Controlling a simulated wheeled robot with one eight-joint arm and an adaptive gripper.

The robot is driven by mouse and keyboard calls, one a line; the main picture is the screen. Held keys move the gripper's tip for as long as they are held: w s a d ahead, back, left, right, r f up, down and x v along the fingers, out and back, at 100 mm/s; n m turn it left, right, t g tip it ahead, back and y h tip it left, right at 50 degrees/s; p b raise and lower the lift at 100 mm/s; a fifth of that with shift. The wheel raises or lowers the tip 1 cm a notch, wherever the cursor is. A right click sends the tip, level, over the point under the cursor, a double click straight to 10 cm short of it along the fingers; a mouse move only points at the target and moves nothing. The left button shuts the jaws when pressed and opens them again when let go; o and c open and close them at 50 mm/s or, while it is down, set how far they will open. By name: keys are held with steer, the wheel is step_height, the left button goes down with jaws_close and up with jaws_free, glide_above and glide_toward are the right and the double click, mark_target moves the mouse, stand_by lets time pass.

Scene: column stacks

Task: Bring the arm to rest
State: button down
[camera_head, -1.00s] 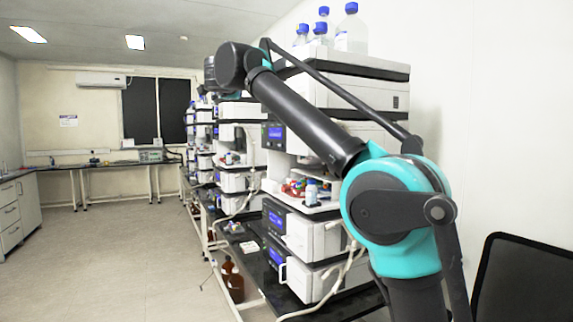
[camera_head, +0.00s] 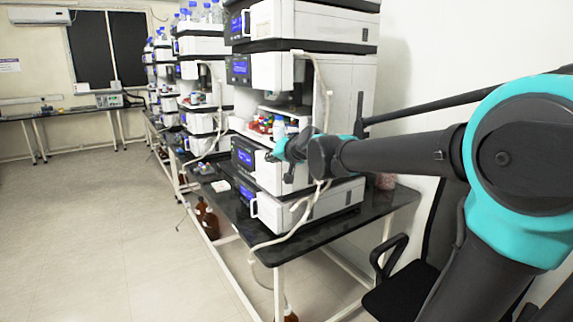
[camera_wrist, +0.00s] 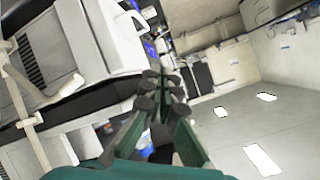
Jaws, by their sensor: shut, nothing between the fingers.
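My gripper (camera_head: 271,157) is at the end of my outstretched arm in the head view, small and in front of the nearest instrument stack (camera_head: 300,100). In the wrist view my gripper (camera_wrist: 163,80) shows its green links and dark pads close together, with nothing between them. The white stack (camera_wrist: 95,40) fills the left of the wrist view. I cannot tell the exact gap between my gripper and the stack.
The stacks stand on a black-topped table (camera_head: 335,225) along the right wall. Bottles with red and blue caps sit on a stack shelf (camera_head: 262,126). Brown bottles (camera_head: 209,222) stand beneath the table. A black chair (camera_head: 405,280) is at lower right. The floor at left is clear.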

steer(key=s+d+f+g+h, duration=0.3)
steer(key=s+d+f, duration=0.9)
steer(key=s+f, duration=0.2)
steer(key=s+d+f+g+h, duration=0.3)
steer(key=s+d+f+h, duration=0.1)
steer(key=s+d+f, duration=0.8)
steer(key=s+f, duration=0.3)
steer(key=f, duration=0.3)
steer(key=shift+d+g, duration=0.25)
steer(key=shift+g, duration=0.15)
